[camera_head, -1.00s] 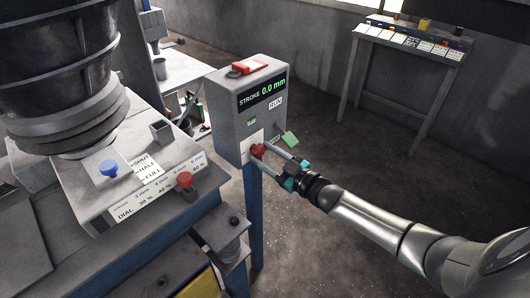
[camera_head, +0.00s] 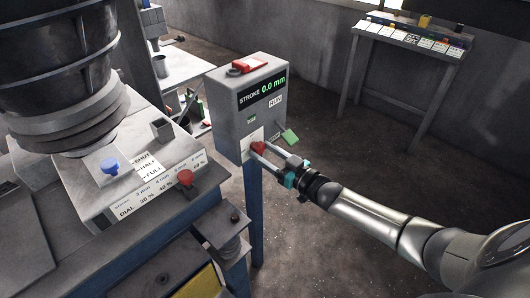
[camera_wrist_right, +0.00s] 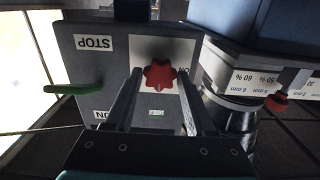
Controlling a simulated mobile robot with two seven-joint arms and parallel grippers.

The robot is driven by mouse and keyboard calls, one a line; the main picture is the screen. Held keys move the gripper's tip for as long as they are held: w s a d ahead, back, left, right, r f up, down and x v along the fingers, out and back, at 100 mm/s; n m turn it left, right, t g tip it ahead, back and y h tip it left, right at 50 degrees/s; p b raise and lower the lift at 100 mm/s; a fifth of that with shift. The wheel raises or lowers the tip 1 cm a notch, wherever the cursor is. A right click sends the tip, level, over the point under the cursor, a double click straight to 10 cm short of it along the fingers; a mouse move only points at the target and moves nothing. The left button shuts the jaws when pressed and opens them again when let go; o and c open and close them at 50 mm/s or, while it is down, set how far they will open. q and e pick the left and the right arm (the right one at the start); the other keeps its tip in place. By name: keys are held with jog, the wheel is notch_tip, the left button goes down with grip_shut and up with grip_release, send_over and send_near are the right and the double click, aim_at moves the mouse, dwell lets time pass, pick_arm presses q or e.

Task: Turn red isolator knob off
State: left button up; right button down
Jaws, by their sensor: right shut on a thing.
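The red isolator knob (camera_head: 258,147) sits on a white plate on the front of the grey control box (camera_head: 226,122). It also shows in the right wrist view as a lobed red knob (camera_wrist_right: 160,75), with part of a label beside it. My right gripper (camera_head: 264,149) reaches in from the right, its two fingers shut on the knob from either side. In the right wrist view the gripper (camera_wrist_right: 158,85) has one finger on each side of the knob. The exact finger contact is hard to see. My left gripper is not in view.
A green lever (camera_head: 289,135) sticks out of the box close to my right fingers. The box display (camera_head: 263,92) reads STROKE 0.0 mm. A red switch (camera_head: 248,65) is on top. The machine at left carries a blue knob (camera_head: 109,166) and another red knob (camera_head: 185,178).

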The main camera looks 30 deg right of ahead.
jog(key=shift+c, duration=1.4)
grip_release()
jog(key=p+v, duration=0.1)
jog(key=v, duration=1.4)
jog(key=shift+p, duration=0.4)
jog(key=shift+s+d, duration=0.1)
jog(key=s+d+f+m+g+h+b, duration=0.1)
jog(key=s+f+g+h+b, duration=0.3)
jog(key=f, duration=0.9)
jog(key=s+f+m+g+h, duration=0.15)
jog(key=s+f, duration=0.45)
jog(key=f, duration=0.8)
jog(key=s+a+f+g+b, duration=0.1)
jog(key=s+a+f+g, duration=0.4)
jog(key=s+f, duration=0.4)
jog(key=s+a+f+n+g+b, duration=0.1)
jog(key=s+a+f+g, duration=0.4)
jog(key=s, duration=0.9)
jog(key=a+f+b, duration=0.1)
jog(key=a+f, duration=0.2)
jog(key=f, duration=0.1)
jog(key=shift+s+f, duration=0.3)
jog(key=shift+f, duration=0.05)
